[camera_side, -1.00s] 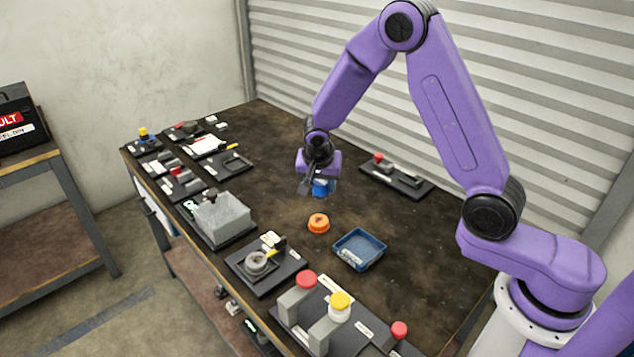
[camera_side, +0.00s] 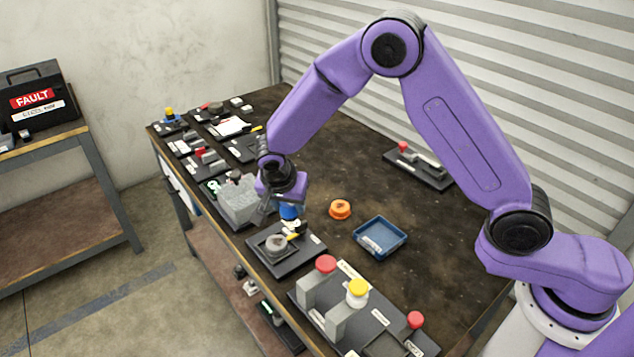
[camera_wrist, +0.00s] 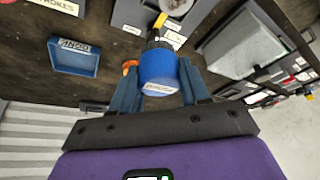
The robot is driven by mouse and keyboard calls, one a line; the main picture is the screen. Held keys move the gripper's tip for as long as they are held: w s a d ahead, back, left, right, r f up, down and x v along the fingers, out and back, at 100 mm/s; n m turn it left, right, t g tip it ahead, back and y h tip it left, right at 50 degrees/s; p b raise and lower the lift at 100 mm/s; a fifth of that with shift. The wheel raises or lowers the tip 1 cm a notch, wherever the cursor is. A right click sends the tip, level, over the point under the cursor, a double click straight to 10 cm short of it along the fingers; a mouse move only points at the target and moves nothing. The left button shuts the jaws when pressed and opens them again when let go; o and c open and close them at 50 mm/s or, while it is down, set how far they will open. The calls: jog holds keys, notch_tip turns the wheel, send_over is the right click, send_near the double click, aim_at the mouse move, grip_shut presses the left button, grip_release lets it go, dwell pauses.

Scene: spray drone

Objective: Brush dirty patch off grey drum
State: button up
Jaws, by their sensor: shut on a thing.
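The grey drum (camera_side: 276,243) sits on a black plate (camera_side: 305,257) near the table's front edge, with a yellow pointer beside it. In the wrist view the drum (camera_wrist: 176,5) is cut by the top edge. No dirty patch can be made out at this size. My gripper (camera_side: 287,205) is shut on a blue round tool (camera_wrist: 158,72), which looks like the brush, with a dark narrower end (camera_wrist: 155,40) pointing toward the drum plate. The tool also shows in the side view (camera_side: 290,212), just above and behind the drum. Whether it touches anything there is unclear.
A grey box (camera_side: 238,201) stands close left of my gripper. An orange ring (camera_side: 340,209) and a blue tray (camera_side: 380,238) lie to the right. Red and yellow knobs on grey posts (camera_side: 342,322) stand in front. The table's middle back is clear.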

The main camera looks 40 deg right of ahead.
aim_at(283, 219)
jog(key=shift+s+a+f, duration=0.15)
jog(key=shift+a+f, duration=0.4)
jog(key=shift+f, duration=0.65)
jog(key=shift+s+a+f, duration=0.15)
jog(key=shift+a+f, duration=0.35)
jog(key=shift+f, duration=0.65)
jog(key=shift+s+a+f, duration=0.15)
jog(key=shift+a+f, duration=0.4)
jog(key=shift+f, duration=0.65)
jog(key=shift+w+f, duration=0.5)
jog(key=shift+f, duration=0.05)
jog(key=shift+c, duration=0.4)
jog(key=shift+w, duration=2.3)
jog(key=shift+s, duration=2.8)
notch_tip(283, 219, up, 8)
